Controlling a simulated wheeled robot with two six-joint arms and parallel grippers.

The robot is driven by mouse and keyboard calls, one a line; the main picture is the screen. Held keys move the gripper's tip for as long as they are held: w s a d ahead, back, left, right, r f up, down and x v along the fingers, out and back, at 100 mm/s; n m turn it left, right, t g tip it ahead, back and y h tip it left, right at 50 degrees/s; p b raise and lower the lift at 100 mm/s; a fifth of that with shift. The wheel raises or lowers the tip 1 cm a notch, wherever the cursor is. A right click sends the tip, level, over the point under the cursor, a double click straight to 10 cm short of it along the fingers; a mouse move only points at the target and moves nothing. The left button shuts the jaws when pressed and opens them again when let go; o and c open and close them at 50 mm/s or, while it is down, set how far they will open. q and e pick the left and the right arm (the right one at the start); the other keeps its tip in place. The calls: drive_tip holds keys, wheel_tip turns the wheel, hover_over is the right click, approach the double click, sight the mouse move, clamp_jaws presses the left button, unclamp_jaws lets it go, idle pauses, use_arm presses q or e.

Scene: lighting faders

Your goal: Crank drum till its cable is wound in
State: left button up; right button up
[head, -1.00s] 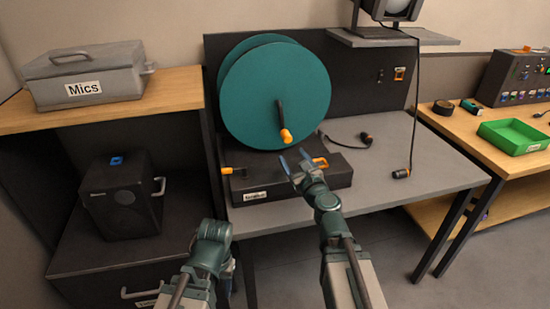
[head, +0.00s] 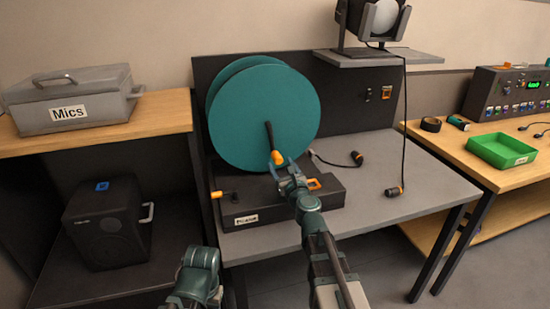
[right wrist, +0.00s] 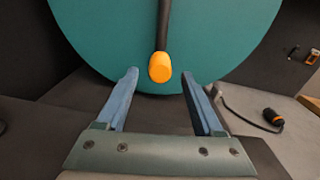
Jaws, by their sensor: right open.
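The teal cable drum (head: 262,112) stands upright on a dark base box (head: 262,211) on the grey bench. Its black crank arm hangs down and ends in an orange crank handle (head: 277,158). My right gripper (head: 281,168) is at the handle, open. In the right wrist view the handle (right wrist: 160,68) shows between and just beyond the open blue fingers (right wrist: 158,88); I cannot tell whether they touch it. A black cable (head: 328,161) with an orange-ringed plug (head: 356,158) lies on the bench right of the drum. My left arm shows at the bottom, its fingers out of view.
A second orange-ended lever (head: 217,194) is at the base box's left side. A lamp (head: 376,18) stands on a shelf above, its cable and plug (head: 394,191) hanging to the bench. A green tray (head: 502,150) sits on the right table. A Mics case (head: 72,98) is at left.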

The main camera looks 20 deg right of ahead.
drive_tip(key=w, duration=0.5)
drive_tip(key=shift+a, duration=0.1)
clamp_jaws()
idle(1.2)
